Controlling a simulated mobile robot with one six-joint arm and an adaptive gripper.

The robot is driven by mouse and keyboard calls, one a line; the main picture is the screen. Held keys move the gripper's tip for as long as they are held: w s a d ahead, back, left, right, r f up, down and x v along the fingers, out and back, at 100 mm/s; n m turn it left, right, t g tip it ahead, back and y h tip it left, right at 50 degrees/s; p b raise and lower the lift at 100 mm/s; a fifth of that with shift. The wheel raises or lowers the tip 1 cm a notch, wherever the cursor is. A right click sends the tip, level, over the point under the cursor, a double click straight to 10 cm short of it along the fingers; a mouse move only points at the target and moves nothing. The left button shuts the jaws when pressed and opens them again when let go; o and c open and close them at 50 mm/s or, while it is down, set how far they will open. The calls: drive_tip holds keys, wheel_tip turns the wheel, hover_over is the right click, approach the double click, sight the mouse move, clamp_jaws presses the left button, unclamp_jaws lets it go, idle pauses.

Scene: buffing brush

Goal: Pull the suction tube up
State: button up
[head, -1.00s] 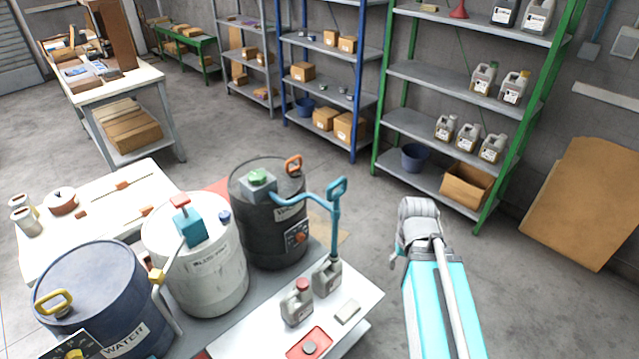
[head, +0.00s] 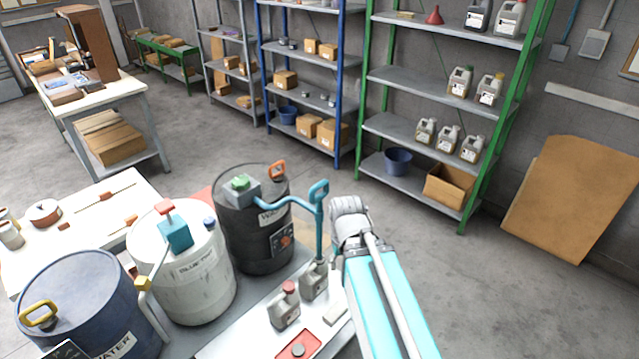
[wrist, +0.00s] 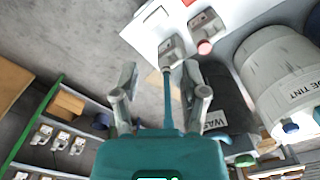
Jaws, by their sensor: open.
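The suction tube (head: 319,225) is teal, with a loop handle on top. It stands upright with its lower end at a small grey can (head: 314,283), and a teal hose joins it to the black waste drum (head: 245,222). In the head view my gripper (head: 337,238) is just right of the tube, its fingers partly hidden by my arm. In the wrist view the open fingers of my gripper (wrist: 164,88) lie on both sides of the teal stem (wrist: 168,100). I cannot tell whether a finger touches the tube.
A second grey can with a red cap (head: 284,308) and a red tray (head: 296,348) share the bench. A white drum (head: 190,275) and a blue drum (head: 80,300) stand left.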

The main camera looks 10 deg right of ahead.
drive_tip(key=shift+a, duration=0.1)
drive_tip(key=shift+o, duration=0.6)
drive_tip(key=shift+w, duration=0.1)
wheel_tip(320, 180, up, 18)
drive_tip(key=m+t+y+p, duration=0.1)
drive_tip(key=m+t+p, duration=0.1)
drive_tip(key=m+p, duration=1.25)
hover_over(320, 183)
drive_tip(key=s+d+p, duration=0.2)
drive_tip(key=p, duration=0.1)
drive_tip(key=n, duration=0.4)
drive_tip(key=shift+s+a+r, duration=0.1)
drive_tip(key=shift+s+a, duration=0.05)
drive_tip(key=shift+a, duration=0.05)
drive_tip(key=shift+f, duration=0.2)
drive_tip(key=f+b, duration=0.4)
drive_tip(key=w+a+f+b, duration=0.1)
drive_tip(key=f+b, duration=0.3)
drive_tip(key=w+f+b, duration=0.1)
drive_tip(key=f+b, duration=0.4)
drive_tip(key=shift+w+a+f, duration=0.1)
drive_tip(key=shift+a, duration=0.2)
